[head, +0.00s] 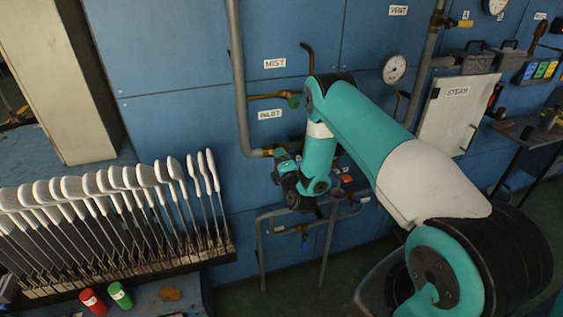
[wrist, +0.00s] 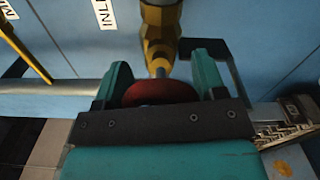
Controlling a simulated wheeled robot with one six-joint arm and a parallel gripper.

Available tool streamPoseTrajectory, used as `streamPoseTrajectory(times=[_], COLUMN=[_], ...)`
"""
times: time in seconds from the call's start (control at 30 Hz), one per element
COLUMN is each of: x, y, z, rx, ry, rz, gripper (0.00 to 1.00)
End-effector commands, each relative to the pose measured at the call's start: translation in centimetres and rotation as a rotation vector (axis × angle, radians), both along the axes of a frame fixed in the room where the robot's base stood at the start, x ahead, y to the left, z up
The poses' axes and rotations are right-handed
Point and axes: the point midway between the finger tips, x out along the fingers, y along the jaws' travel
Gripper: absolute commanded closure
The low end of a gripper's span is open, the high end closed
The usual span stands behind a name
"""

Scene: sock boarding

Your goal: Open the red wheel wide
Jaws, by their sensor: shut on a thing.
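The red wheel (wrist: 160,92) sits at the end of a brass valve (wrist: 160,35) in the wrist view. Only the upper part of the wheel shows; the dark front of my gripper hides the rest. My gripper (wrist: 160,85) is shut on the wheel, with one teal finger on each side of its rim. In the head view my gripper (head: 283,165) is at the wall below the INLET label (head: 270,114), by the lower end of a grey pipe. The wheel is hidden there behind my arm. How far it is turned cannot be told.
A green-handled valve (head: 292,101) is just above, near the MIST label (head: 275,63). A grey pipe (head: 240,80) runs down the blue wall. White sock boards (head: 110,185) stand in a rack at left. A red can (head: 93,302) and green can (head: 121,295) stand below.

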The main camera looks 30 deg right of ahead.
Motion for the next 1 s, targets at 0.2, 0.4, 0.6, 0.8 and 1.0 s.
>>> streamPoseTrajectory(times=[0.2, 0.4, 0.6, 0.8, 1.0], x=[-0.24, -0.24, -0.24, -0.14, -0.13], y=[-0.09, -0.09, -0.08, -0.05, 0.0], z=[-0.33, -0.34, -0.34, -0.2, -0.08], rx=[-0.033, -0.038, -0.038, -0.037, -0.036], ry=[0.018, 0.019, 0.019, 0.016, 0.013], rz=[-0.002, -0.002, -0.002, -0.001, -0.001], gripper=[0.59, 0.59, 0.33, 0.1, 0.1])
